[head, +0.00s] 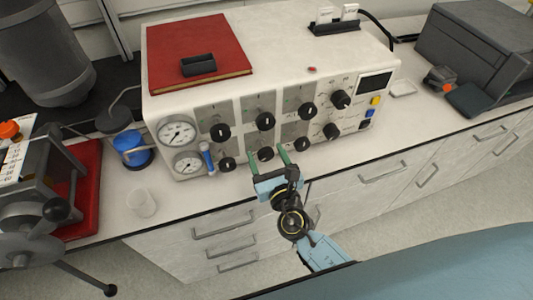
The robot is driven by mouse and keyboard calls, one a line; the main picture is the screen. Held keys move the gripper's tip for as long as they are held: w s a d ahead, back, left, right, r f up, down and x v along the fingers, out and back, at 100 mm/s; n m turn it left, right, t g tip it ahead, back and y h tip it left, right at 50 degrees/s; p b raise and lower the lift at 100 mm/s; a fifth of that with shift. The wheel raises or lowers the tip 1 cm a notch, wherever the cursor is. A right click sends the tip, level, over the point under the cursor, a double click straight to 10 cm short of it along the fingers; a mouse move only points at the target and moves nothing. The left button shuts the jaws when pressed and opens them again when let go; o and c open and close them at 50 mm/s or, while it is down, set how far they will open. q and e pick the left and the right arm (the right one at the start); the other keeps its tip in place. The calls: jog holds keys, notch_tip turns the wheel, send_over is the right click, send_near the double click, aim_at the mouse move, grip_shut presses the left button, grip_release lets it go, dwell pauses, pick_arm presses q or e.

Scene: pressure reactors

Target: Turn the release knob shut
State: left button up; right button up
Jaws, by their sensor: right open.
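The white reactor control panel (186,107) stands on the bench with two rows of black knobs on its front. Labels are too small to read, so I cannot tell which knob is the release knob. My right gripper (268,154) is open, its two green fingers pointing at the panel. A lower-row black knob (265,153) shows between the fingertips; I cannot tell whether they touch it. Other lower knobs sit to the left (228,164) and right (302,143). My left gripper is not in view.
Two gauges (177,132) and a blue-handled part (207,158) are at the panel's left end. A red book (200,50) lies on top. A clear beaker (141,203) stands on the bench at left. The bench front (350,150) right of the gripper is clear.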

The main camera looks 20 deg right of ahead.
jog(key=shift+w, duration=0.25)
jog(key=c, duration=1)
jog(key=shift+o, duration=0.2)
